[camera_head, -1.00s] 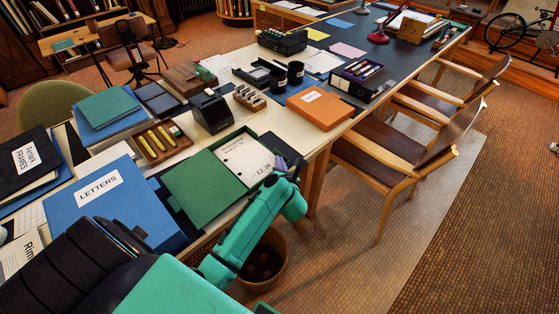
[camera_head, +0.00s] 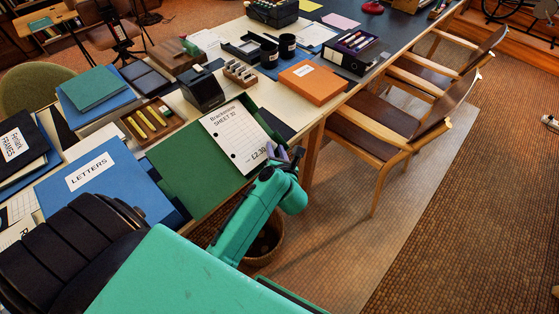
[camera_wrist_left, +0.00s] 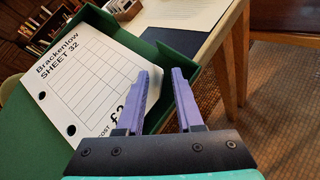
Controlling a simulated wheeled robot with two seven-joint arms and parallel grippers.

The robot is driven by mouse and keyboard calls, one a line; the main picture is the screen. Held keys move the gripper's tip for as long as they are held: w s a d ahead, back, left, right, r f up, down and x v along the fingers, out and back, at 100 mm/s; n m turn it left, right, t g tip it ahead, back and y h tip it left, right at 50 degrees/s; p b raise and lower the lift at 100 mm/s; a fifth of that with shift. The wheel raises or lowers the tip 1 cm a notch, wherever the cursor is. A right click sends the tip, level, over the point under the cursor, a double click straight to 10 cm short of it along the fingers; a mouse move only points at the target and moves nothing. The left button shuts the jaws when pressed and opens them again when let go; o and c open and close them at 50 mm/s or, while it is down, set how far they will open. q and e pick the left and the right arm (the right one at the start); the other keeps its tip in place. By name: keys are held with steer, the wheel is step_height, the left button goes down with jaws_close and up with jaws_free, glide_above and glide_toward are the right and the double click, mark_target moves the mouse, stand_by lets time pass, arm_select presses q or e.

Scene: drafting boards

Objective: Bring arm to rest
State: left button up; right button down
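My left gripper (camera_head: 283,156) has purple fingers and sits at the near edge of the table, beside the white sheet labelled Brackenlow SHEET 32 (camera_head: 236,137). The sheet lies on an open green box file (camera_head: 196,172). In the left wrist view, the fingers of my left gripper (camera_wrist_left: 161,85) stand apart with nothing clearly held between them. The sheet (camera_wrist_left: 82,75) is left of them there, and the left finger overlaps its edge in the picture. The green box wall (camera_wrist_left: 172,60) shows behind the fingers. My right gripper is not in view.
A blue LETTERS folder (camera_head: 98,185) lies left of the green file. A black block-like item (camera_head: 204,90), an orange box (camera_head: 313,82) and a tray of yellow pieces (camera_head: 153,122) stand behind. A wicker basket (camera_head: 268,246) is on the floor below. Wooden chairs (camera_head: 380,130) line the right side.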

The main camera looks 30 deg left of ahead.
arm_select(q)
steer(key=v, duration=0.9)
steer(key=shift+s+r+b, duration=0.2)
steer(key=shift+r+b, duration=0.25)
